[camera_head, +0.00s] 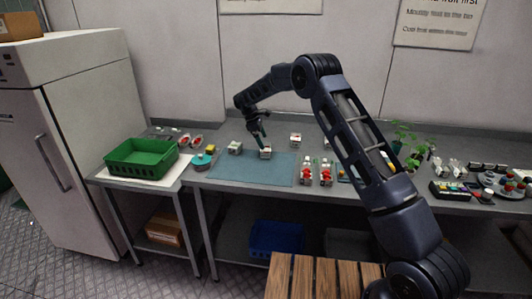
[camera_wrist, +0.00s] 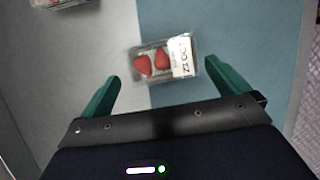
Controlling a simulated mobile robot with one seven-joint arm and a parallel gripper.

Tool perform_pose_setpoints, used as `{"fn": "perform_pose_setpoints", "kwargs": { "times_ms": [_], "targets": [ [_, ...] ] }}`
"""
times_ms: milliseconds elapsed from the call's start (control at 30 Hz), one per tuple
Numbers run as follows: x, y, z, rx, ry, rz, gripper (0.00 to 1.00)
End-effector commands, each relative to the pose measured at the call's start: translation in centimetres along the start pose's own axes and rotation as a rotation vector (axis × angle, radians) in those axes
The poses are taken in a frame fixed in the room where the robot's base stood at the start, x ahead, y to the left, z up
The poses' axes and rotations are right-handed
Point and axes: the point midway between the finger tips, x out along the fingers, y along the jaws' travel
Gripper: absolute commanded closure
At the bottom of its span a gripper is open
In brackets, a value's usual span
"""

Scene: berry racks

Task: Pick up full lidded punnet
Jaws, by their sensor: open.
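A small clear punnet (camera_wrist: 162,60) with red strawberries and a white date label lies in the wrist view. It rests across the mat's edge, partly on the blue mat (camera_wrist: 215,20) and partly on the grey table. It looks closed with a clear lid.
A green crate (camera_head: 116,165) stands at the table's left. Plants (camera_head: 405,137) and trays are farther right. The mat's front (camera_head: 245,173) is clear.

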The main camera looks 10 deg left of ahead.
Motion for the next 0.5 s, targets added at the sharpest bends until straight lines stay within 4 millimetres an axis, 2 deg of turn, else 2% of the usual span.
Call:
{"fn": "perform_pose_setpoints", "kwargs": {
  "times_ms": [233, 500],
  "targets": [
    [1.6, -0.1, 0.0, 0.000, 0.000, -0.001, 0.00],
    [5.1, -0.2, -0.1, 0.001, 0.000, 0.000, 0.00]
  ]
}}
